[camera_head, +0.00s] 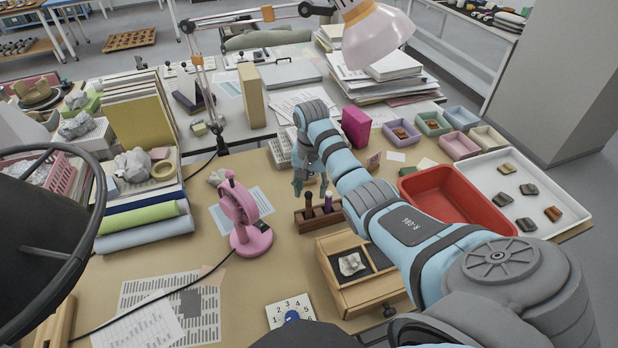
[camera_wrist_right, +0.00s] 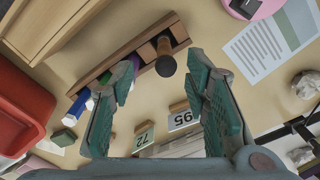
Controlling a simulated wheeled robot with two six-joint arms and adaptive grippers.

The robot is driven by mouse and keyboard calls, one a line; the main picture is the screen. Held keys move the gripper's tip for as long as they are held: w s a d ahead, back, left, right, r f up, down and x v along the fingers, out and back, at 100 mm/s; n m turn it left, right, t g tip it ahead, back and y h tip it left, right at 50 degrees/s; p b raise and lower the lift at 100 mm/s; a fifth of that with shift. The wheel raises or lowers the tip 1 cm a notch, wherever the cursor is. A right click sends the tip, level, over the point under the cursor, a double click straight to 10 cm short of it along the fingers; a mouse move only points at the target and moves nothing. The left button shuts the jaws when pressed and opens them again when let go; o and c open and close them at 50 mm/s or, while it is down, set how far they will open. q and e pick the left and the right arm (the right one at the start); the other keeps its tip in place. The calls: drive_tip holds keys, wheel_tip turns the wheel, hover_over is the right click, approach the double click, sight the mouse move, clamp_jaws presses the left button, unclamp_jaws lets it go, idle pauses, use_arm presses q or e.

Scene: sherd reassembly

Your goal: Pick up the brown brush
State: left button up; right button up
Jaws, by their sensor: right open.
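A wooden rack (camera_head: 304,222) stands on the table in the head view, with upright handles in it. A brown handle, apparently the brown brush (camera_head: 309,205), stands at its left, and a purple handle (camera_head: 329,201) stands further right. In the right wrist view the brown brush (camera_wrist_right: 165,56) is upright in the rack (camera_wrist_right: 120,57), seen nearly end-on. My right gripper (camera_head: 309,182) is open above and behind the rack. In the wrist view its teal fingertips (camera_wrist_right: 163,74) lie either side of the brush's line, with nothing held. My left gripper is not in view.
An open wooden drawer box (camera_head: 367,290) is in front, with a pale sherd (camera_head: 352,264) inside. A red tray (camera_head: 455,205) and a white tray (camera_head: 555,170) with sherds lie right. Bare tabletop lies front-left of the rack.

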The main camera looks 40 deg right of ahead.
sight(309, 192)
drive_tip(key=f, duration=0.3)
drive_tip(key=f+b, duration=0.1)
drive_tip(key=shift+w+a+f, duration=0.15)
drive_tip(key=shift+w+f, duration=0.2)
drive_tip(key=shift+f, duration=0.05)
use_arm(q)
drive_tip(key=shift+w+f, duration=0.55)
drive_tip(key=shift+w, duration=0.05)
use_arm(e)
drive_tip(key=shift+s+r, duration=0.1)
drive_tip(key=shift+c, duration=1.2)
clamp_jaws()
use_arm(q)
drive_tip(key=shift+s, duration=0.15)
